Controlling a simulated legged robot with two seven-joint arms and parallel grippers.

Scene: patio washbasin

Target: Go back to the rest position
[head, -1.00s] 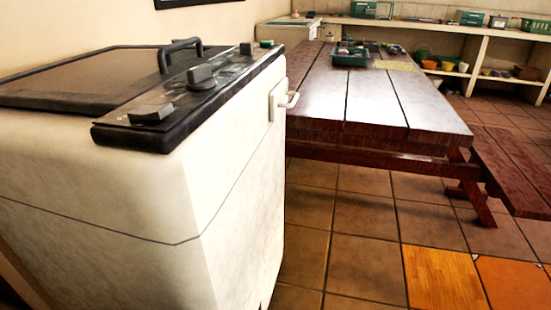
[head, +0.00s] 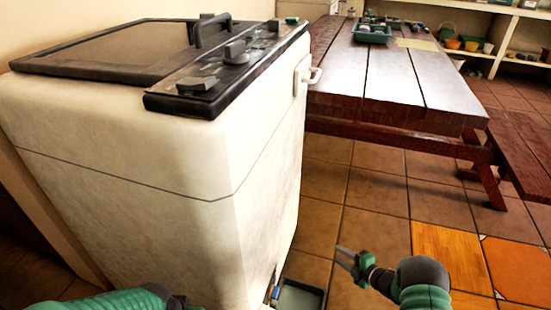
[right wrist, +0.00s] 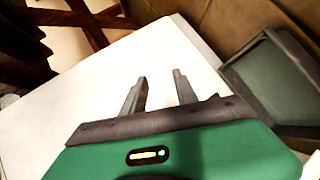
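My right gripper (head: 347,258) is in the lower right of the head view, over the tiled floor and to the right of the white washing unit (head: 150,160). Its two fingers are apart with nothing between them; the right wrist view shows the same open fingers (right wrist: 160,92) in front of a white surface (right wrist: 75,108). My left arm (head: 105,302) shows at the bottom left edge, in front of the unit. The left gripper itself is out of the frame. The unit has a dark lid (head: 110,52) with a handle and several knobs.
A dark tray (head: 316,293) is low beside the unit; a similar grey-framed tray (right wrist: 270,80) shows in the right wrist view. A wooden table (head: 390,85) with a bench (head: 515,150) stands behind. Shelves (head: 500,40) line the back. Floor tiles between are clear.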

